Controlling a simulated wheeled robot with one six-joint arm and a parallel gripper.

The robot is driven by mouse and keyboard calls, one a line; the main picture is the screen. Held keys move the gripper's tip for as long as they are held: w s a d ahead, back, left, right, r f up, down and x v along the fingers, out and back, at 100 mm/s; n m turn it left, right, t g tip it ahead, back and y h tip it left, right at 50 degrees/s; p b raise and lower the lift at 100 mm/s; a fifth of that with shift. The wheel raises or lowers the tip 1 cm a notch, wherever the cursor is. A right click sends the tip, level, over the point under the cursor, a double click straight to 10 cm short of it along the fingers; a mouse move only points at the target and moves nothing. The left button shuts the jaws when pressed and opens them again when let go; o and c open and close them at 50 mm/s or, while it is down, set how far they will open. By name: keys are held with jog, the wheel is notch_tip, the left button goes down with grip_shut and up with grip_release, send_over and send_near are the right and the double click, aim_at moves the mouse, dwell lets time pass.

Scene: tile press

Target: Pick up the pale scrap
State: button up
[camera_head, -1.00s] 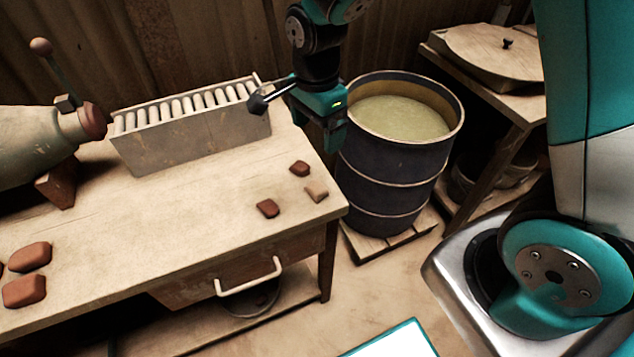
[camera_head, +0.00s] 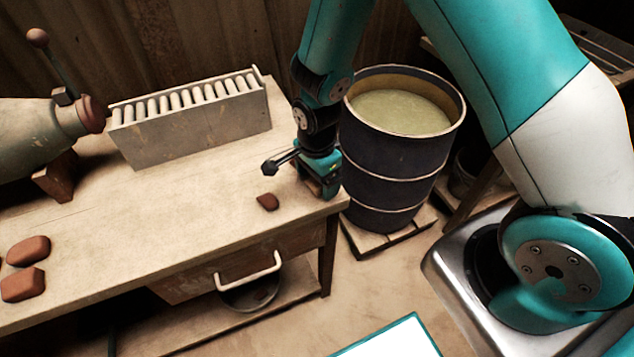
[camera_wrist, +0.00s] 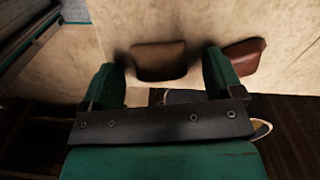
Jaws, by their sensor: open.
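In the wrist view a tan-brown scrap (camera_wrist: 158,60), paler than its neighbour and apparently the pale scrap, lies on the table between the fingertips of my gripper (camera_wrist: 163,78). The two green fingers stand apart on either side of it, and no grip on it shows. A redder scrap (camera_wrist: 243,57) lies just outside the right finger. In the head view my gripper (camera_head: 328,190) is low over the table's right front corner and hides the pale scrap. One dark red scrap (camera_head: 268,202) shows to its left.
The wooden table (camera_head: 170,225) has free room left of my gripper. A grey rack of rollers (camera_head: 190,130) stands at the back. A drum of pale liquid (camera_head: 395,165) stands close right of the table. Red blocks (camera_head: 24,284) lie at the far left.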

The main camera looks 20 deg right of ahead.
jog(key=shift+f, duration=0.25)
jog(key=c, duration=1)
jog(key=shift+r, duration=0.15)
